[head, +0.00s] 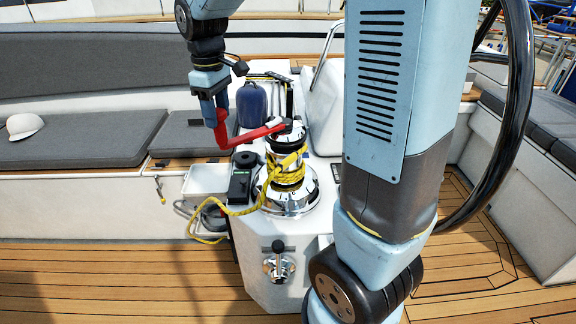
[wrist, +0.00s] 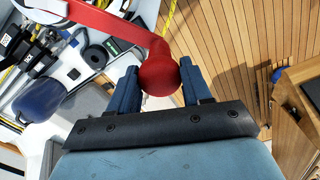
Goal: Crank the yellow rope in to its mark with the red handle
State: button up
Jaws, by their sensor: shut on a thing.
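The chrome winch (head: 290,185) stands on the white console, with several turns of yellow rope (head: 288,168) around its drum. The rope's tail runs left and hangs down the console's side. The red handle (head: 258,133) sits on top of the winch, its arm reaching left to an upright grip. My gripper (head: 216,113) is shut on that grip, left of the winch. In the wrist view the round red knob of the handle (wrist: 159,74) lies between my two blue fingers (wrist: 160,88). I cannot make out the mark on the rope.
A white cap (head: 24,126) lies on the grey seat. A black steering wheel (head: 510,100) is at right. Teak floor (head: 110,280) is clear at left.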

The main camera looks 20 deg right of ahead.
aim_at(224, 116)
jog(key=shift+s+d+n, duration=0.25)
jog(key=shift+s+n, duration=0.25)
jog(key=shift+s, duration=0.35)
jog(key=shift+s+d+n, duration=0.2)
jog(key=shift+s+n, duration=0.3)
jog(key=shift+s, duration=0.3)
jog(key=shift+s+d+n, duration=0.35)
jog(key=shift+s+n, duration=0.1)
jog(key=shift+s, duration=0.2)
jog(key=shift+s+d+n, duration=0.3)
jog(key=shift+s+n, duration=0.1)
jog(key=shift+s, duration=0.2)
jog(key=shift+s+d+n, duration=0.35)
jog(key=shift+s+n, duration=0.1)
jog(key=shift+s, duration=0.2)
jog(key=shift+s+d+n, duration=1.2)
jog(key=shift+s+d, duration=0.2)
jog(key=shift+s, duration=0.25)
jog(key=shift+s+d+n, duration=1.2)
jog(key=shift+s+d, duration=0.15)
jog(key=shift+d, duration=0.3)
